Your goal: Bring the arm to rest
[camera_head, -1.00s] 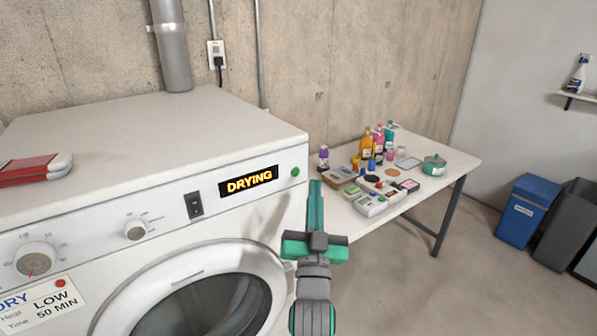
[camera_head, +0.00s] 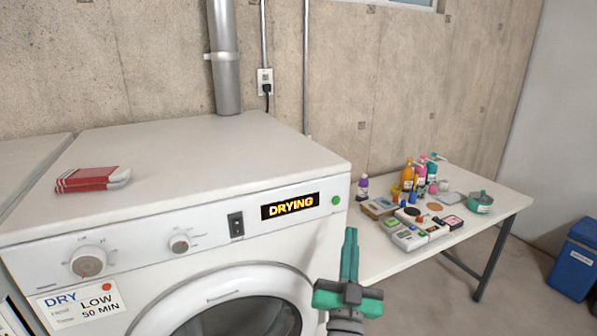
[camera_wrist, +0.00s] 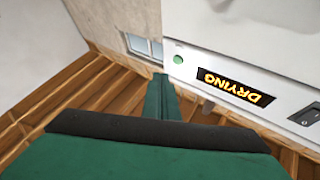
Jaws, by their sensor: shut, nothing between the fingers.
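My gripper (camera_head: 350,256) is in front of the right end of the dryer (camera_head: 170,190), pointing up, with its green fingers together and nothing between them. In the head view it overlaps the dryer's right front edge; I cannot tell the exact gap, and no contact shows. The dryer's lit display (camera_head: 290,206) reads "DRYING", with a green light (camera_head: 335,200) to its right. In the wrist view the closed fingers (camera_wrist: 161,100) show in the middle, and the display (camera_wrist: 236,86) appears upside down at the right.
A white table (camera_head: 500,207) with bottles, small boxes and a teal pot (camera_head: 480,202) stands right of the dryer. A red and white stack (camera_head: 93,178) lies on the dryer top. A blue bin (camera_head: 575,260) stands at the far right. Floor in front of the table is clear.

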